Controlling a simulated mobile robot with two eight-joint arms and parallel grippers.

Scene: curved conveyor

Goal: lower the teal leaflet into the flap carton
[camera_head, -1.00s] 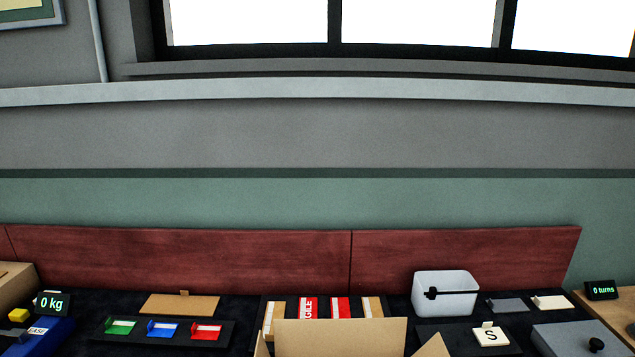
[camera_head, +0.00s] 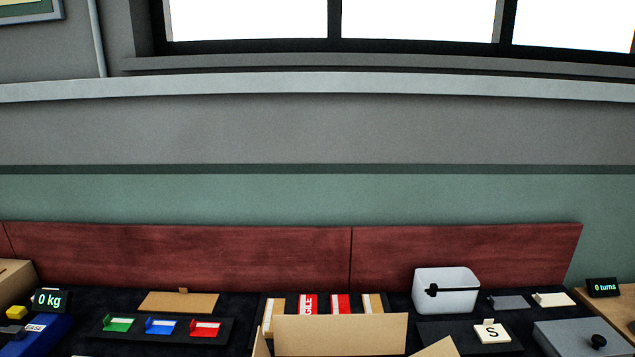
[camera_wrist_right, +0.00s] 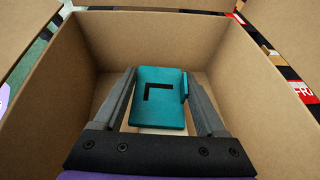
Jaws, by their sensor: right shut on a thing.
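The flap carton (camera_head: 340,335) is at the bottom centre of the head view, its flaps standing up and most of its body cut off by the frame. In the right wrist view I look into the brown carton (camera_wrist_right: 255,75), with walls around my gripper. My right gripper (camera_wrist_right: 160,82) is inside the carton, shut on the teal leaflet (camera_wrist_right: 160,105). The leaflet bears a black L-shaped mark and has a small tab at its right edge. Its gap to the carton floor cannot be judged. My left gripper is not clearly in view.
Behind the carton is a rack of red, white and tan items (camera_head: 340,303). A white bin (camera_head: 446,290) stands to its right, beside an S-marked card (camera_head: 491,333). A dark tray with green, blue and red holders (camera_head: 160,328) lies left.

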